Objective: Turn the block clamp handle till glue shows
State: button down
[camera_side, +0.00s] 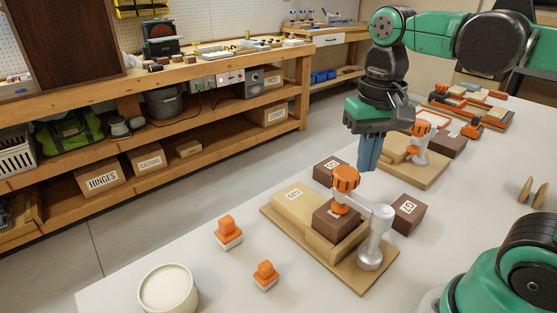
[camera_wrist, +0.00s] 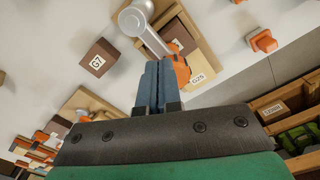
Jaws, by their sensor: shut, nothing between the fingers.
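A clamp with an orange handle (camera_side: 345,179) and a grey arm (camera_side: 375,228) stands on a wooden board (camera_side: 357,280) in the side view. A brown block (camera_side: 338,222) sits under the handle, beside a tan block (camera_side: 295,205) with a label. My gripper (camera_side: 368,168) points down, its blue-grey fingers shut and empty, and appears close behind the handle. In the wrist view the fingers (camera_wrist: 158,64) partly cover the orange handle (camera_wrist: 181,73); I cannot tell whether they touch it. I see no glue; the block's joint is partly hidden.
A brown block (camera_side: 407,211) lies right of the board and another brown block (camera_side: 329,170) behind it. A second clamp (camera_side: 419,140) stands farther back. Two orange-topped pieces (camera_side: 229,232) (camera_side: 266,275) and a round pale container (camera_side: 167,288) are at front left. The table between is clear.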

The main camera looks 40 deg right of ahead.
aim_at(354, 178)
jog(key=shift+f, duration=1.7)
jog(key=shift+w, duration=0.25)
jog(key=shift+w+a, duration=0.25)
jog(key=shift+a, duration=0.15)
jog(key=shift+w+a, duration=0.15)
jog(key=shift+a, duration=0.05)
jog(key=shift+s+a, duration=0.2)
jog(key=shift+s, duration=0.15)
notch_tip(354, 178, up, 6)
dwell(2.1)
